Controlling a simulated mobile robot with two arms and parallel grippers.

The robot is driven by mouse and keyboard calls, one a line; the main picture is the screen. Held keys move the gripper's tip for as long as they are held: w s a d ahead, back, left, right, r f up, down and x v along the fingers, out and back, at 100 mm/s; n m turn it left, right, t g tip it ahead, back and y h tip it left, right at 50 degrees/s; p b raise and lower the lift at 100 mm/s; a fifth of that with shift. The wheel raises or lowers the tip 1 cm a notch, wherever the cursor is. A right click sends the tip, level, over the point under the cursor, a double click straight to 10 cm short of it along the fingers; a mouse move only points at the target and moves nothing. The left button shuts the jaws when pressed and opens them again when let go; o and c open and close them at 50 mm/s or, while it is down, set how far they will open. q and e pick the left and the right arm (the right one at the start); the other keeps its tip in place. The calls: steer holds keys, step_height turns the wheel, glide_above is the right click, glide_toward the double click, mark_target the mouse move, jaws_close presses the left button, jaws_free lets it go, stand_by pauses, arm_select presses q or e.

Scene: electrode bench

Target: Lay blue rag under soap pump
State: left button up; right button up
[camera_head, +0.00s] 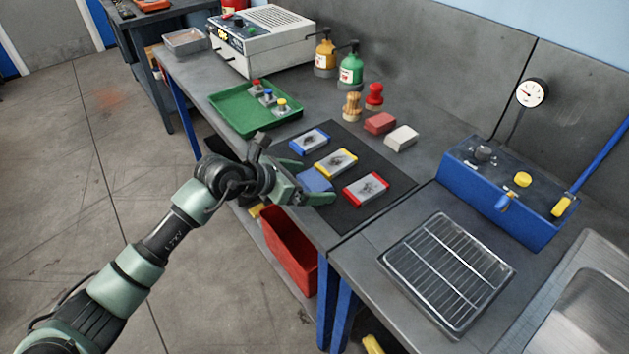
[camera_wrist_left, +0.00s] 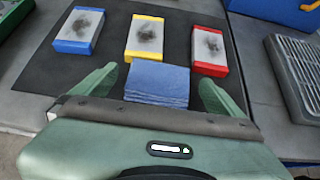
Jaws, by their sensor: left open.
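The blue rag (camera_head: 315,180) is a folded stack on the dark mat's near edge. It also shows in the left wrist view (camera_wrist_left: 157,82). My left gripper (camera_head: 295,172) is open, with one finger on each side of the rag and gaps to both. Whether the fingers reach down to the mat is unclear. Two pump bottles stand at the back of the bench: an amber one (camera_head: 325,56) and a green one (camera_head: 351,70), both upright. Which one is the soap pump I cannot tell. My right gripper is not in view.
The dark mat (camera_head: 390,170) holds blue, yellow and red-edged plates with dark smudges. Wooden and red knobbed pieces and red and white blocks stand behind it. A green tray (camera_head: 225,108) lies left, a wire rack (camera_head: 447,265) and blue box (camera_head: 500,195) right.

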mark_target(310, 183)
arm_select(q)
steer(key=shift+w+d+f, duration=0.15)
steer(key=shift+d, duration=0.05)
steer(key=c, duration=1.5)
step_height(310, 183, up, 19)
steer(key=b, duration=0.3)
steer(key=s+a+f, duration=0.4)
steer(key=s+a, duration=0.2)
steer(key=s+a+f, duration=0.5)
steer(key=s+a, duration=0.1)
steer(key=s, duration=0.1)
steer(key=s+a+f, duration=0.4)
steer(key=s+a, duration=0.2)
steer(key=s, duration=0.1)
steer(key=shift+a+f, duration=0.4)
